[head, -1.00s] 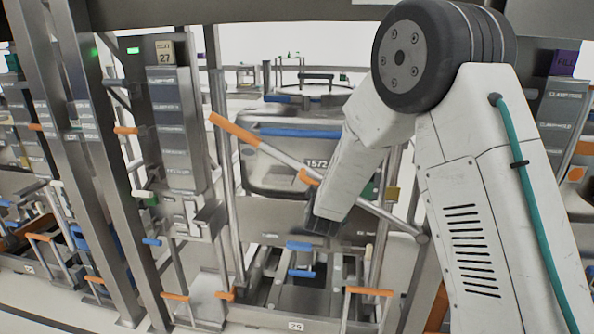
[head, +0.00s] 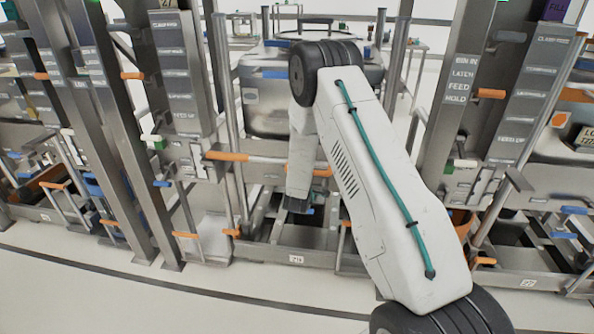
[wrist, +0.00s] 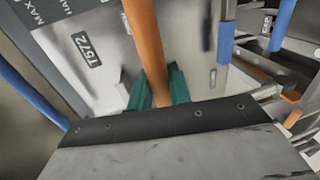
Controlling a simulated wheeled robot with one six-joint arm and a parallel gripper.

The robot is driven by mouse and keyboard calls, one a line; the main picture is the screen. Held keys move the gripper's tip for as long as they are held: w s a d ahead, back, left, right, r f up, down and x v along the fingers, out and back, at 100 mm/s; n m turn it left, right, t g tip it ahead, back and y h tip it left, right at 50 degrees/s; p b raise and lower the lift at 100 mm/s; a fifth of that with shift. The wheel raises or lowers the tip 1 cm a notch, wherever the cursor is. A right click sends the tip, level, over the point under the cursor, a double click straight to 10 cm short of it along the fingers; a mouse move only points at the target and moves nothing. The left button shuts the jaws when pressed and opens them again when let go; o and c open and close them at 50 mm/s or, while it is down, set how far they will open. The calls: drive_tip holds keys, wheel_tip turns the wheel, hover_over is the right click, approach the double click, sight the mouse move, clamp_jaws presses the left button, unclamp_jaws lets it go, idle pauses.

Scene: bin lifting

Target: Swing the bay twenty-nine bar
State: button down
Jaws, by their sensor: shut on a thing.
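The bar (head: 240,158) has an orange left end and runs almost level across the front of the middle bay. My arm covers part of it, and its far end is hidden. In the wrist view my gripper (wrist: 158,88) has green fingers on both sides of an orange stretch of the bar (wrist: 144,38) and is shut on it. In the head view my arm hides the fingers. A grey bin (head: 262,110) stands behind the bar. The floor plate (head: 296,259) below seems to read 29.
Steel posts with label panels stand left (head: 178,70) and right (head: 520,95) of the bay. Orange- and blue-tipped levers stick out nearby, such as an orange one (head: 490,93) at the right. The pale floor (head: 150,300) in front is clear.

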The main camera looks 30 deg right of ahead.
drive_tip(key=shift+s+f, duration=0.15)
drive_tip(key=shift+f, duration=0.25)
drive_tip(key=c, duration=1.7)
unclamp_jaws()
drive_tip(key=shift+o, duration=0.4)
drive_tip(key=shift+d+f, duration=0.15)
drive_tip(key=shift+s+a, duration=0.1)
drive_tip(key=shift+a, duration=0.2)
drive_tip(key=v, duration=0.7)
drive_tip(key=shift+r, duration=0.3)
